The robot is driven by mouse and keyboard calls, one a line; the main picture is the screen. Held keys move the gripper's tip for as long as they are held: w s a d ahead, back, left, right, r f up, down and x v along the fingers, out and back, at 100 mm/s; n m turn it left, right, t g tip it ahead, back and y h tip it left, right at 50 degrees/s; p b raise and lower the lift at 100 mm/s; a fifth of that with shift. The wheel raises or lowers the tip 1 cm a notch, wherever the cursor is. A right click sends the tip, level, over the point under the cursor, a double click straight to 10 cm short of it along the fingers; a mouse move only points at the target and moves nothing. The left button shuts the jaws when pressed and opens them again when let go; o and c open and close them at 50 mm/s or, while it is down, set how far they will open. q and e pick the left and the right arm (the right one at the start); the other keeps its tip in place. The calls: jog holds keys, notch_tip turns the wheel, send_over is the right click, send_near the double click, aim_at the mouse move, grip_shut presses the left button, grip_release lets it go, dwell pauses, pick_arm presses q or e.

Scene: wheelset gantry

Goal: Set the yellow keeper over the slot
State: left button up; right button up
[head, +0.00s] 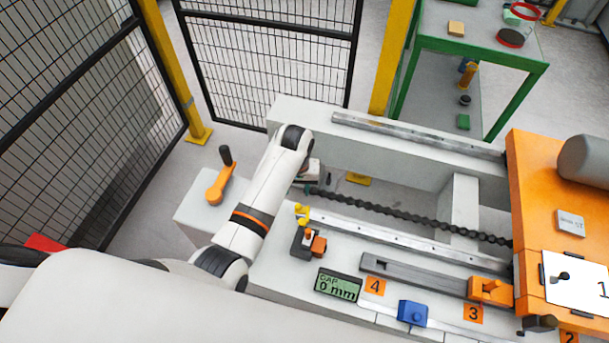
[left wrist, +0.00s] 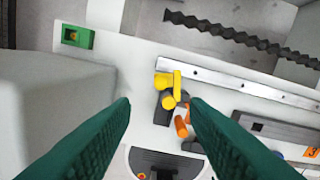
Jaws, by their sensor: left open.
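The small yellow piece, seemingly the keeper (head: 301,214), is by the near end of the near rail, beside a dark block with an orange part (head: 318,244). In the left wrist view the yellow piece (left wrist: 173,90) shows a bar and a round end, between and beyond my fingers. My left gripper (left wrist: 158,104) is open, its green fingers apart with nothing between the tips. In the head view the left hand (head: 311,178) is partly hidden by its own arm, behind the yellow piece. I cannot make out the slot clearly. My right gripper is not in view.
A metal rail (head: 400,239) and a dark chain (head: 410,213) run rightward to an orange carriage (head: 555,190). A gap display (head: 338,285) reads 0 mm. An orange lever (head: 218,186) stands at left. A green socket (left wrist: 77,37) shows in the wrist view.

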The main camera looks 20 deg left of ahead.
aim_at(298, 205)
pick_arm(q)
notch_tip(298, 205, down, 2)
jog(key=shift+w+f+b, duration=0.1)
jog(key=shift+w+b, duration=0.05)
jog(key=shift+b, duration=0.15)
jog(key=f, duration=0.3)
jog(key=f+b, duration=0.1)
jog(key=f, duration=0.2)
jog(key=shift+w+f, duration=0.2)
jog(key=shift+f, duration=0.55)
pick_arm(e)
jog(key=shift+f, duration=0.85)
pick_arm(q)
jog(key=shift+c, duration=0.4)
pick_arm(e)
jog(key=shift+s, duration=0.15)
pick_arm(q)
grip_shut()
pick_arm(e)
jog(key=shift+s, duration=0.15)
